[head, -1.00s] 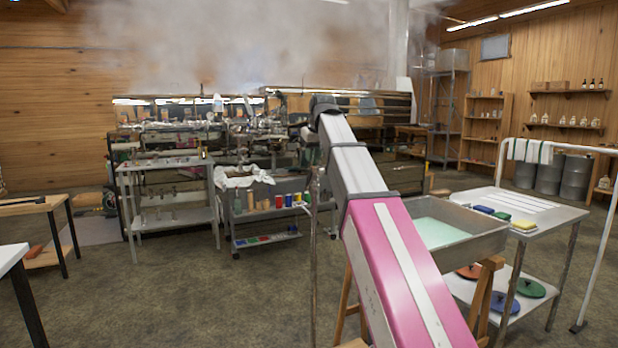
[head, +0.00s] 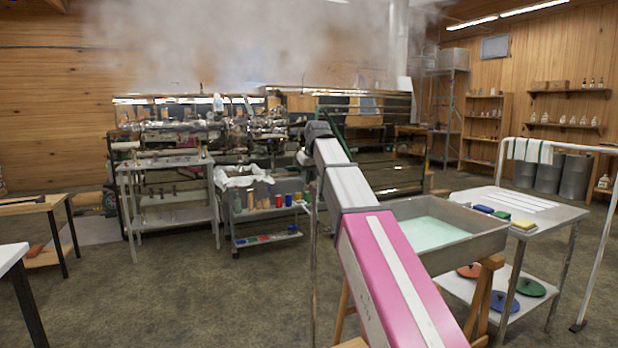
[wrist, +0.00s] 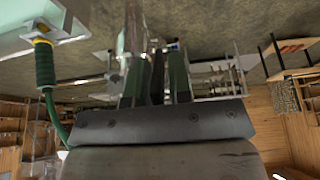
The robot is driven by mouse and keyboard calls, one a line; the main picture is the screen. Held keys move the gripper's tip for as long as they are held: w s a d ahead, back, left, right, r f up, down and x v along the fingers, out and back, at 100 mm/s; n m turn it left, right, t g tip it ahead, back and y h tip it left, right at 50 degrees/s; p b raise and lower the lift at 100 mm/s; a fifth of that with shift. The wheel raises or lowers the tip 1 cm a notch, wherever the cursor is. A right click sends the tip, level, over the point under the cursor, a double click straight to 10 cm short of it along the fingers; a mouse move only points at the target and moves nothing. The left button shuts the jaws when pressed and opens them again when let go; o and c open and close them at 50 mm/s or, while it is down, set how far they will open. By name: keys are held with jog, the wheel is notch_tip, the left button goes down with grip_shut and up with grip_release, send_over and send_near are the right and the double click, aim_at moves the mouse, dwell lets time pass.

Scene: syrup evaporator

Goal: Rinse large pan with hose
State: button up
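The large steel pan (head: 475,251) stands on a wooden stand right of centre in the head view, with pale green liquid in it. My pink and white arm crosses in front of its left side. In the wrist view a green hose (wrist: 45,72) with a yellow collar and metal end hangs at the left, beside a pale-edged pan or basin (wrist: 20,35) at the upper left. My gripper (wrist: 152,68) shows in the middle of the wrist view as dark and green upright parts. Whether anything is between its fingers is unclear.
A steel side table (head: 560,213) with sponges stands right of the pan, coloured discs on its lower shelf. A white rail (head: 600,250) stands beyond it. A cart (head: 268,222) with bottles and a rack (head: 170,225) stand left. The floor at front left is open.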

grip_shut()
jog(key=shift+s, duration=0.15)
jog(key=shift+s+d+f+t+y, duration=0.15)
jog(key=shift+s+f+t+y, duration=0.15)
jog(key=shift+t, duration=0.3)
jog(key=shift+s+d+f+t+y, duration=0.2)
jog(key=shift+s+t, duration=0.15)
jog(key=shift+t, duration=0.25)
jog(key=f+t, duration=0.1)
jog(key=t, duration=0.1)
jog(key=s+t+y, duration=0.1)
jog(key=f+t+y, duration=0.1)
jog(key=t, duration=0.1)
jog(key=shift+s+d+f+t, duration=0.25)
jog(key=shift+d+f+t, duration=0.05)
jog(key=shift+f, duration=0.05)
jog(key=shift+f+t+y, duration=0.6)
jog(key=shift+t, duration=0.6)
jog(key=shift+o, duration=0.3)
grip_release()
